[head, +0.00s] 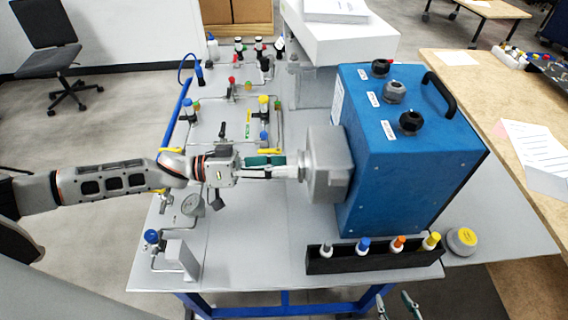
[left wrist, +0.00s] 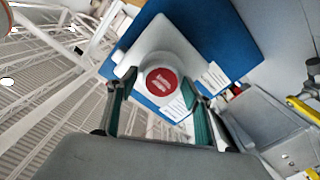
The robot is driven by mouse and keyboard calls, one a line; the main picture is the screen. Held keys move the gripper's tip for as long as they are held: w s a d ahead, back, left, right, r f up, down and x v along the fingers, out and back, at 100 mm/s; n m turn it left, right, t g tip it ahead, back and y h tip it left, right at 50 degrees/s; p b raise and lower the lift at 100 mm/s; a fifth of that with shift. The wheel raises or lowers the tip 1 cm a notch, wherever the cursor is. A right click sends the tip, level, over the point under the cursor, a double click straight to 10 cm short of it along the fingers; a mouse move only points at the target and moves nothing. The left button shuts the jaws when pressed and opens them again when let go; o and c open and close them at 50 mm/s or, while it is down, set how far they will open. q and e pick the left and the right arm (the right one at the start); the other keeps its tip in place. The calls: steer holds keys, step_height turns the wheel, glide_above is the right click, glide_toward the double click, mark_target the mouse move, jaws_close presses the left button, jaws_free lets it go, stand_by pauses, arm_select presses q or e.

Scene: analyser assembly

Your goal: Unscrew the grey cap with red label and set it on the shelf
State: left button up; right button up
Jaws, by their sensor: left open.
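The grey cap with the red label (left wrist: 161,82) faces the left wrist camera, on a pale grey housing (head: 328,160) at the left side of the blue analyser (head: 410,150). In the head view the cap is mostly hidden by my gripper. My left gripper (head: 296,167) is open and level with the cap. In the left wrist view its two green-padded fingers (left wrist: 160,84) stand on either side of the cap, with visible gaps. My right gripper (head: 396,306) shows only as two separated fingertips at the bottom edge of the head view.
A black rack (head: 375,260) with several coloured-top vials stands in front of the analyser. A grey cap with a yellow label (head: 462,240) lies on the grey surface at its right. Pipes and valves (head: 245,110) stand behind my left arm. A wooden table (head: 490,90) is at right.

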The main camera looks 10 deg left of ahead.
arm_select(q)
steer(key=m+b, duration=0.3)
steer(key=m, duration=0.5)
steer(key=m+b, duration=0.4)
steer(key=m, duration=0.4)
steer(key=m+b, duration=0.4)
steer(key=m, duration=0.4)
steer(key=shift+s+f, duration=0.2)
steer(key=shift+f, duration=0.2)
steer(key=c, duration=1.4)
steer(key=o, duration=0.4)
steer(key=shift+f+n, duration=0.15)
steer(key=shift+n, duration=0.15)
steer(key=shift+c, duration=0.6)
steer(key=shift+f, duration=0.1)
steer(key=shift+c, duration=0.2)
arm_select(e)
step_height(320, 180, down, 9)
steer(key=a, duration=0.2)
steer(key=shift+a+y, duration=0.2)
steer(key=shift+y, duration=0.1)
